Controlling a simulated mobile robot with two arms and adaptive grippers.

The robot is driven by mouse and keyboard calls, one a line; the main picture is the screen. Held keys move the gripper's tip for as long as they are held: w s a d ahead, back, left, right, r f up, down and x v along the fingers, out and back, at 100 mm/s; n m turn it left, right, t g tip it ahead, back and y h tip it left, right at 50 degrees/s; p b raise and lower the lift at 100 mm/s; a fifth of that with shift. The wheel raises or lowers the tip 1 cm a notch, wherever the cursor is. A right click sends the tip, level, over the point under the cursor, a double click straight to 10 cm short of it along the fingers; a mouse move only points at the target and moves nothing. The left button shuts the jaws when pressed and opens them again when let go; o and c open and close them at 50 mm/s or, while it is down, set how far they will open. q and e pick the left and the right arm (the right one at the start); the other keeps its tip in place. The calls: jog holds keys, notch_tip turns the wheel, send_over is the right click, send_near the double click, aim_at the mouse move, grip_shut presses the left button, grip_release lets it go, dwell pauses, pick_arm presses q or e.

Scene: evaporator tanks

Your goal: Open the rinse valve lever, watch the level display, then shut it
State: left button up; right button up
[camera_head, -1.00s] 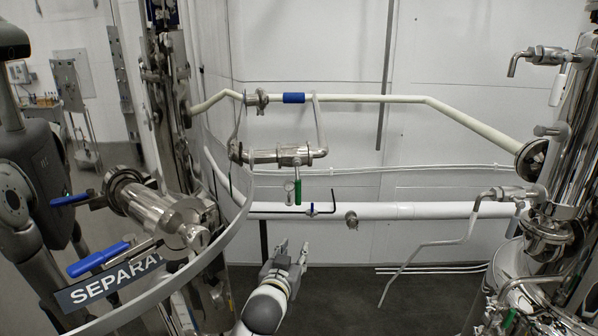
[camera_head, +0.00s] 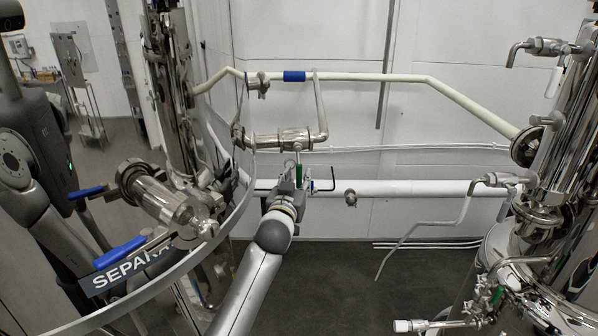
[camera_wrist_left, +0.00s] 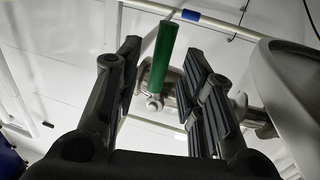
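The green valve lever (camera_head: 299,176) hangs down from the steel valve on the pipe assembly (camera_head: 282,140) in the middle of the head view. My left gripper (camera_head: 291,170) has come up from below and overlaps the lever there. In the left wrist view my left gripper (camera_wrist_left: 160,58) is open, and the green lever (camera_wrist_left: 165,55) stands between its two fingers, with gaps on both sides. Whether the lever is fully between the fingers in depth, I cannot tell. No level display can be made out. My right gripper is not in view.
Blue-handled valves (camera_head: 120,252) and a curved rail with a SEPARATOR-type label (camera_head: 130,271) stand at the left. A black bent rod (camera_head: 328,181) is just right of the lever. A steel tank (camera_head: 500,250) with pipes stands at the right. The floor between is clear.

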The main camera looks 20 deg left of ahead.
aim_at(298, 177)
pick_arm(q)
jog(key=shift+w+a+p, duration=0.1)
jog(key=shift+w+p, duration=0.2)
jog(key=shift+w, duration=1.2)
jog(key=shift+c, duration=0.2)
grip_shut()
